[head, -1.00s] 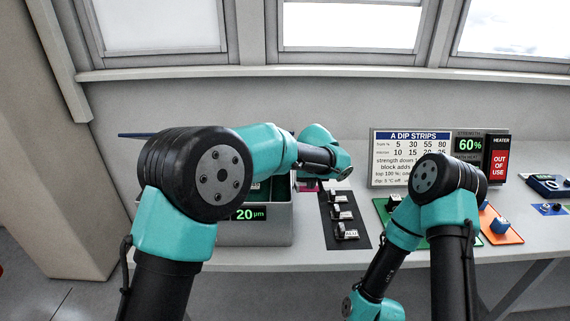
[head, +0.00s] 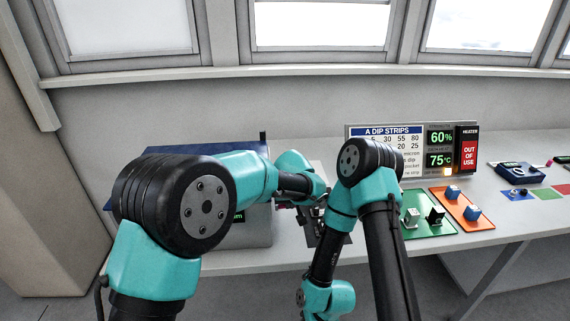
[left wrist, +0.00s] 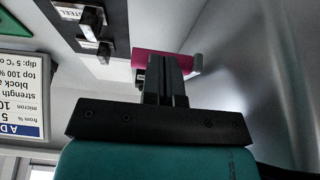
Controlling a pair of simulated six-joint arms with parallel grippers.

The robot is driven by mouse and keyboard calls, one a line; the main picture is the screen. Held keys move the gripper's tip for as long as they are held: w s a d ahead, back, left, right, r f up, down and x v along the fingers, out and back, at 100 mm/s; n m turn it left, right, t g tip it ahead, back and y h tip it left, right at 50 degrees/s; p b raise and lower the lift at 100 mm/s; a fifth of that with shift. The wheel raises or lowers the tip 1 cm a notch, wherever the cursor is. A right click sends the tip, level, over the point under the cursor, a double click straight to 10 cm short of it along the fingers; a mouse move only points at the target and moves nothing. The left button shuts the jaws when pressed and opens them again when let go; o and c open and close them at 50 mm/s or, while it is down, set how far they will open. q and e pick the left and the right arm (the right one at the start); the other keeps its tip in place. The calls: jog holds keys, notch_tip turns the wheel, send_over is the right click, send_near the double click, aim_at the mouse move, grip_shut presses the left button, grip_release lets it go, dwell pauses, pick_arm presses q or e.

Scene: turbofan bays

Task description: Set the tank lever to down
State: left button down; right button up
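The grey tank (head: 257,236) with a blue lid (head: 185,150) stands at the left of the bench, largely behind my left arm. A magenta piece (left wrist: 146,60), which looks like the tank lever's handle, shows in the left wrist view with a pale rounded end at its right. My left gripper (left wrist: 166,66) is over the middle of this piece, its fingers close together. I cannot tell whether they touch it or grip it. In the head view my left wrist hides most of this spot. My right gripper is outside the frame, below my folded right arm.
A black switch panel (left wrist: 100,15) lies beside the tank. A sign (head: 358,131) and displays (head: 439,148) stand at the back.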

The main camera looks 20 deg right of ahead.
pick_arm(q)
jog(key=s+f+v, duration=0.1)
jog(key=s+v, duration=0.1)
jog(key=v, duration=1)
jog(key=shift+s+a+r, duration=0.35)
jog(key=shift+s+a, duration=0.05)
jog(key=shift+s, duration=0.05)
